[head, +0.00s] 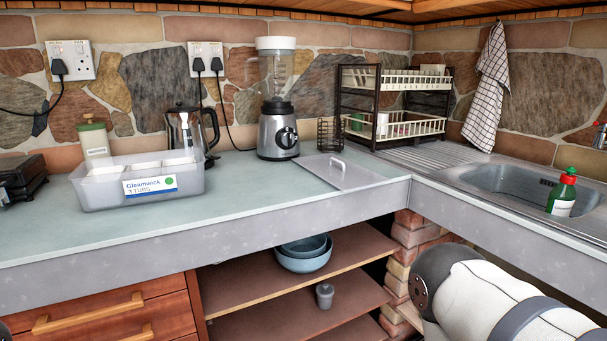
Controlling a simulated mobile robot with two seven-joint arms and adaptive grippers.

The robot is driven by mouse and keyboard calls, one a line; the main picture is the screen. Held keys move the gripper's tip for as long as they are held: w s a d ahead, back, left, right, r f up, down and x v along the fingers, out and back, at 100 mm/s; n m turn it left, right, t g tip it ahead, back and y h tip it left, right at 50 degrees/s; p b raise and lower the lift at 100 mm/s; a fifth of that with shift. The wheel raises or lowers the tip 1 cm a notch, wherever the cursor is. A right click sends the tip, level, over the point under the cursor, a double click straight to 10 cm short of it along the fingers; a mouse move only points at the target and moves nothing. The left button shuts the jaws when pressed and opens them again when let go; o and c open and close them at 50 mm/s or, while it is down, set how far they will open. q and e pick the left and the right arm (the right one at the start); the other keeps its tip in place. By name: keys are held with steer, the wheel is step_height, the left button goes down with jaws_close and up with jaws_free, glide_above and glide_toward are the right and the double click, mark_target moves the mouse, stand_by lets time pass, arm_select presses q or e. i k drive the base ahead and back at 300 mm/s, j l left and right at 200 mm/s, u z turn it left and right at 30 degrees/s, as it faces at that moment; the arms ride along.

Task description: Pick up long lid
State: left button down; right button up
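A long, flat grey lid (355,177) with a small raised handle lies on the pale countertop, to the right of the blender and near the inner corner of the counter. Nothing covers it. A translucent tub box (105,190) with a "Gleamwick" label stands on the counter at the left, with white tubs inside. Part of my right arm shows at the lower right, below the counter edge, but its gripper is out of the picture. My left gripper is not in view either.
A blender (278,130), a steel kettle (186,130) and a two-tier dish rack (400,125) stand behind the lid. A sink (510,182) with a green bottle (562,193) is at the right. Below are open shelves with bowls (303,262).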

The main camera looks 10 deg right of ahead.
mark_target(344, 175)
steer(key=i+u, duration=0.45)
steer(key=i+z, duration=0.1)
steer(key=z, duration=1.2)
steer(key=i+j+z, duration=0.25)
steer(key=k+l, duration=0.05)
steer(key=k, duration=0.05)
